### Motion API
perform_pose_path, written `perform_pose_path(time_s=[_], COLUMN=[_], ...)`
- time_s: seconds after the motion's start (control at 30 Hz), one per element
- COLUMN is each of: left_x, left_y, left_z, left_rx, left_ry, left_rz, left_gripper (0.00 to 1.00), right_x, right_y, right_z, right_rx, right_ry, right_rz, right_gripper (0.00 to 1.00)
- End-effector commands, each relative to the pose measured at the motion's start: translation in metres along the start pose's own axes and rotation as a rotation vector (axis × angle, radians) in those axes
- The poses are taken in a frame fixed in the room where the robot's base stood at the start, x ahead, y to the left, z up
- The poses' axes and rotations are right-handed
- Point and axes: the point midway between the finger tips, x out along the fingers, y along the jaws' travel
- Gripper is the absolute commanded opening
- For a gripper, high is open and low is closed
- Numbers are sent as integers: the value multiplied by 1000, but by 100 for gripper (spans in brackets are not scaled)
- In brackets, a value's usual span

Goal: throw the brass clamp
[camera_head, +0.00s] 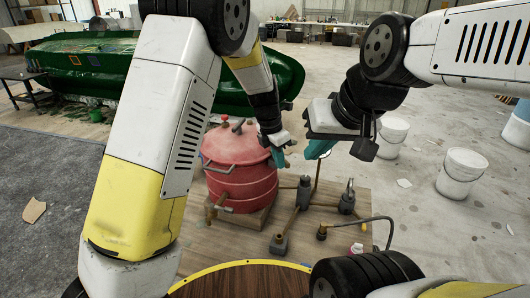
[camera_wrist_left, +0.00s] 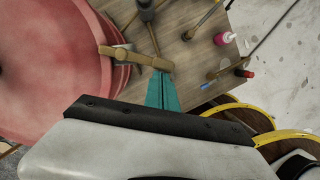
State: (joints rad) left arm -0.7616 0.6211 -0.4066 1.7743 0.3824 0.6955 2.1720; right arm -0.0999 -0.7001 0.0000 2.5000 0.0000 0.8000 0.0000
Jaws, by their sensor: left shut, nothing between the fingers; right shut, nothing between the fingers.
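A brass T-shaped clamp (camera_wrist_left: 133,57) sticks out from the pot's rim in the left wrist view. My left gripper (camera_head: 279,157) is shut and empty beside the pot's right side. In the left wrist view its teal fingertips (camera_wrist_left: 161,78) are close to the outer end of the clamp's bar; I cannot tell whether they touch. My right gripper (camera_head: 316,150) is shut and empty, right of the left one.
White buckets (camera_head: 461,172) stand on the floor at right. A green hull mould (camera_head: 90,65) lies behind. A yellow-rimmed round table (camera_head: 240,265) is in front.

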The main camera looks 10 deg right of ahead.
Motion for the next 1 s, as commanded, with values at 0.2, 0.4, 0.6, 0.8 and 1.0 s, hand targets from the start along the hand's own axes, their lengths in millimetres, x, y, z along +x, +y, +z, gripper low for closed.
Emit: perform_pose_path(time_s=[0.2, 0.4, 0.6, 0.8, 1.0], left_x=[3, 5, 6, 6, 6], left_y=[-4, -6, -6, -6, -6], left_z=[11, 17, 21, 22, 22], left_rx=[-80, -78, -78, -77, -77], left_ry=[0, 0, 1, 0, -1], left_rz=[20, 19, 19, 18, 19], left_gripper=[0, 0, 0, 0, 0], right_x=[0, 0, 0, 0, 0], right_y=[0, 0, 0, 0, 0], right_z=[0, 0, 0, 0, 0], right_rx=[0, 0, 0, 0, 0], right_ry=[0, 0, 0, 0, 0], right_rz=[0, 0, 0, 0, 0], right_gripper=[0, 0, 0, 0, 0])
